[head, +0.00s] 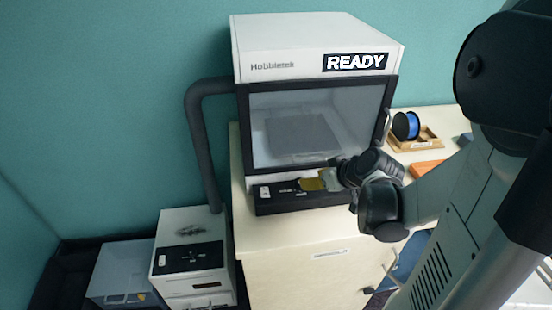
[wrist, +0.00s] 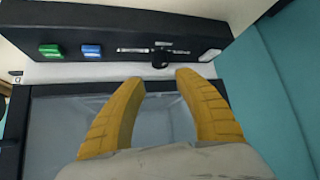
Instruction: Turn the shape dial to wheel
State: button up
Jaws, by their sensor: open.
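The machine's black control panel (head: 272,203) runs along its lower front, and my gripper (head: 322,181) is at its right part, seen from the side. In the wrist view the panel (wrist: 120,22) lies across the top. A small dark dial (wrist: 160,58) sits on it among white markings too small to read. My gripper's yellow fingers (wrist: 158,76) are open and empty. Their tips are just short of the dial, one on each side of it in the picture. I cannot tell whether they touch it. In the head view my gripper and wrist hide the panel's right part.
A green button (wrist: 51,51) and a blue button (wrist: 92,50) sit beside the dial. The white machine (head: 300,38) shows READY above its glass door (head: 285,125). A blue spool (head: 406,125) and an orange block (head: 426,168) lie right. A filter unit (head: 188,225) stands lower left.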

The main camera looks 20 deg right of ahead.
jog(key=b+x, duration=0.3)
jog(key=x, duration=0.6)
jog(key=shift+w+f, duration=0.1)
jog(key=shift+f, duration=0.1)
grip_shut()
